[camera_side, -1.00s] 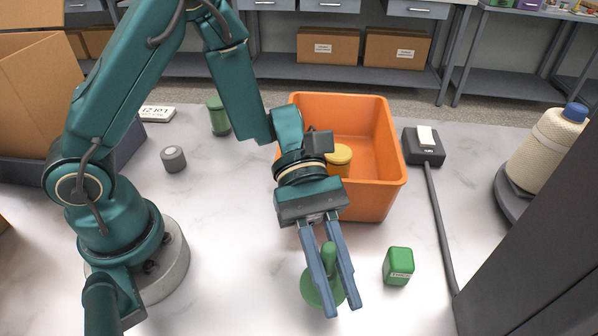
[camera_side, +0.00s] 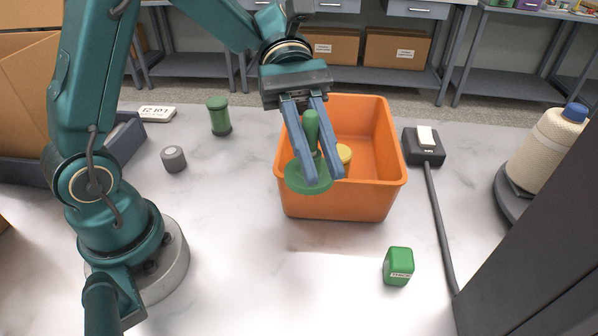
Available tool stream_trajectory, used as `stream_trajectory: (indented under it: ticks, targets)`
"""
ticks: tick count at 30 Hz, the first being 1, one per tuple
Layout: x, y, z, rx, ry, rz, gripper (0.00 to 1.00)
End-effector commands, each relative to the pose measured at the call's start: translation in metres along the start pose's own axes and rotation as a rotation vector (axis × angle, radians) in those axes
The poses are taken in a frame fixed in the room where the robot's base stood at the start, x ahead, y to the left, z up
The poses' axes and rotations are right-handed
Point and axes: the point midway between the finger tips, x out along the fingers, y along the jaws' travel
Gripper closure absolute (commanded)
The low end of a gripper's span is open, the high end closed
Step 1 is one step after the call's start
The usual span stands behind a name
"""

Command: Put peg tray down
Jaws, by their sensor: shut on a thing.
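The green peg tray (camera_side: 308,181) is a round disc with an upright knobbed peg in its middle. My gripper (camera_side: 324,176) is shut on its peg, with one finger on each side, and holds it up off the table. In this view the tray overlaps the left front part of the orange bin (camera_side: 345,203). I cannot tell whether it is over the bin or in front of it. Part of the disc is hidden behind the fingers.
A yellow-topped item (camera_side: 344,153) is inside the bin. A green block (camera_side: 398,266) stands front right, a grey cylinder (camera_side: 174,159) and a green spool (camera_side: 219,116) at left. A black switch box (camera_side: 424,147) with a cable and a cream thread cone (camera_side: 546,150) are at right.

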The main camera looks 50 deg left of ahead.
Motion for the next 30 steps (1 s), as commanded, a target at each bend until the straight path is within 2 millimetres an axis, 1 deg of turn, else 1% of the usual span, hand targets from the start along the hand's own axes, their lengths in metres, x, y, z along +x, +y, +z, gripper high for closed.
stream_trajectory:
  ticks: [1, 9, 14, 16, 20, 21, 23, 26, 29, 30]
  targets:
    - [0.004, -0.008, -0.008, 0.009, -0.004, -0.048, 1.00]
    - [0.010, -0.046, -0.036, 0.113, -0.005, -0.295, 1.00]
    - [0.005, -0.075, -0.059, 0.202, -0.006, -0.509, 1.00]
    - [-0.001, -0.090, -0.072, 0.254, -0.006, -0.633, 1.00]
    - [-0.022, -0.117, -0.096, 0.369, -0.006, -0.904, 1.00]
    - [-0.030, -0.124, -0.102, 0.403, -0.007, -0.988, 1.00]
    - [-0.043, -0.132, -0.111, 0.456, -0.007, -1.114, 1.00]
    - [-0.069, -0.144, -0.124, 0.545, -0.004, -1.326, 1.00]
    - [-0.098, -0.151, -0.135, 0.637, -0.004, -1.544, 1.00]
    - [-0.111, -0.153, -0.138, 0.673, -0.004, -1.633, 1.00]
